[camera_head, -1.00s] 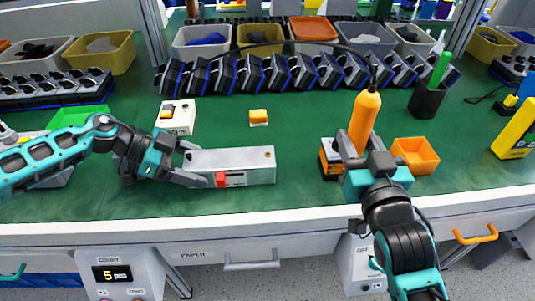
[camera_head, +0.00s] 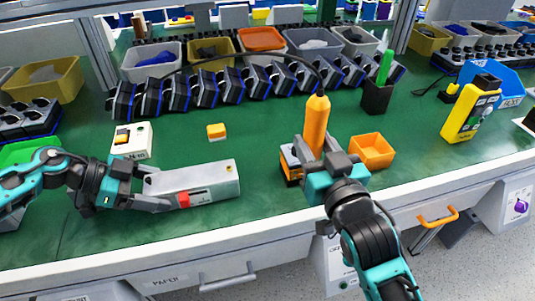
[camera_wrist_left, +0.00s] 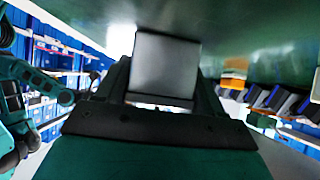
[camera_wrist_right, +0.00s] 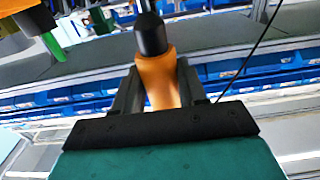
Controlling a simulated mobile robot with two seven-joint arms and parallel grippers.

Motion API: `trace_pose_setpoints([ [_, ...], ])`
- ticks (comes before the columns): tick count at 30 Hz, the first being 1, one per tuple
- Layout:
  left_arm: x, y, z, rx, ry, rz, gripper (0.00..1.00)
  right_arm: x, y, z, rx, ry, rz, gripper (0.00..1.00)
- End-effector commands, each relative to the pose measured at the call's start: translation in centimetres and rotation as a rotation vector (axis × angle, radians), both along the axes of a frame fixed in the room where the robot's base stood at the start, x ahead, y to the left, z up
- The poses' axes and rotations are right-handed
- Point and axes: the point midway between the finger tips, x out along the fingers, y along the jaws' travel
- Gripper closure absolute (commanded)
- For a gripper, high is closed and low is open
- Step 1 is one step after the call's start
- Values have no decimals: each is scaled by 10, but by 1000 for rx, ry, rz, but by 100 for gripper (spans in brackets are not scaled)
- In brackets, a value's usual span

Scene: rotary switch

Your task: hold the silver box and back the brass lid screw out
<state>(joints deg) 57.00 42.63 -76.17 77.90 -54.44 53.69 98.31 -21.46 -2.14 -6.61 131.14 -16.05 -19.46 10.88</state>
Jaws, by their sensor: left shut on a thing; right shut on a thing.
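The silver box (camera_head: 205,178) lies on the green bench top, with a red patch on its front face. The brass lid screw (camera_head: 229,169) is a small spot near the right end of its top. My left gripper (camera_head: 158,195) is shut on the left end of the box; the box's end (camera_wrist_left: 163,65) also shows between the fingers in the left wrist view. My right gripper (camera_head: 318,162) is shut on the orange screwdriver (camera_head: 316,122) and holds it upright, right of the box. The screwdriver's handle (camera_wrist_right: 158,80) shows between the fingers in the right wrist view. Its tip is hidden.
An orange-and-black holder (camera_head: 290,163) stands behind my right gripper, and an orange open bin (camera_head: 372,151) is right of it. A yellow block (camera_head: 216,131) and a white switch box (camera_head: 132,140) sit behind the silver box. A yellow meter (camera_head: 469,112) stands at the right.

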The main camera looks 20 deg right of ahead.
Motion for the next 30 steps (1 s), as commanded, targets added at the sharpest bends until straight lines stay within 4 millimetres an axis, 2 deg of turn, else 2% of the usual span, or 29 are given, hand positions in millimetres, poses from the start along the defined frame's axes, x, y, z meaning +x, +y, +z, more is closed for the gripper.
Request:
trace_pose_setpoints([
  [4, 0, 0, 0, 0, 0, 0, 87, 7, 8, 20, 0, -15, 21, 100],
  [7, 0, 0, 0, 0, 0, 0, 87, 18, 24, 40, -3, -18, 69, 100],
  [15, 0, 0, 0, 0, 0, 0, 87, 48, 97, 72, -8, -19, 333, 100],
  [21, 0, 0, 0, 0, 0, 0, 87, 55, 135, 82, -4, -17, 476, 100],
  [26, 0, 0, 0, 0, 0, 0, 87, 56, 146, 81, 0, -15, 521, 100],
  [30, 0, 0, 0, 0, 0, 0, 87, 57, 147, 71, 2, -13, 525, 100],
])
